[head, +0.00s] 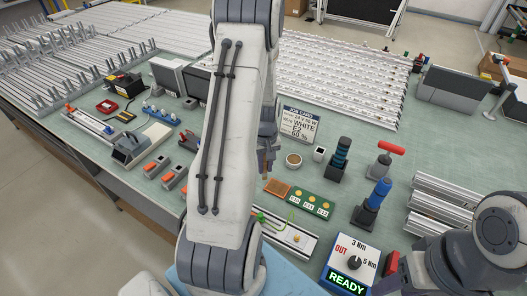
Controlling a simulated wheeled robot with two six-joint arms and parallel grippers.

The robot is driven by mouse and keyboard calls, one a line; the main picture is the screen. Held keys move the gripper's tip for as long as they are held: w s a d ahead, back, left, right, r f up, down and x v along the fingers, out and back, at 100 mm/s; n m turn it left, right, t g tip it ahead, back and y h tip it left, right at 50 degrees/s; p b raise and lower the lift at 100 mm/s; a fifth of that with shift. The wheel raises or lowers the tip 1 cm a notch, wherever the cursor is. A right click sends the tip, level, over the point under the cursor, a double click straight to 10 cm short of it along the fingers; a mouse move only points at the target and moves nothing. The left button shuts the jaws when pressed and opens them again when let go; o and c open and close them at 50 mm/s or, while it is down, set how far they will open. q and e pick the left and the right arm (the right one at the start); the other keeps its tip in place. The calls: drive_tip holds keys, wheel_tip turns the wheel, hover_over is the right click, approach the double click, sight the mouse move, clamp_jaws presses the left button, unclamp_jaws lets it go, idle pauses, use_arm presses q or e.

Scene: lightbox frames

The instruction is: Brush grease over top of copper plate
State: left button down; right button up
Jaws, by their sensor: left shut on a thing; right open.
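The copper plate (277,187) is a small flat copper-coloured square on the bench, left of a green board (311,201). My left gripper (267,150) is partly hidden behind my own arm. It is shut on a thin brownish thing, likely the brush (266,166), which points down above and left of the copper plate in the picture. I cannot tell whether its tip touches anything. A small white cup with brown contents (293,160), likely the grease, stands right of the gripper. My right arm shows at the lower right, but its gripper is not in view.
A job card (300,125) stands behind the cup. Dark-based tools with blue (378,193) and red (391,148) handles stand to the right. A torque box reading READY (347,266) is at the front. Metal rails and trays fill the back.

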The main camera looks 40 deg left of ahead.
use_arm(q)
wheel_tip(320, 180, up, 5)
drive_tip(key=p, duration=0.3)
drive_tip(key=shift+f, duration=0.15)
idle(0.4)
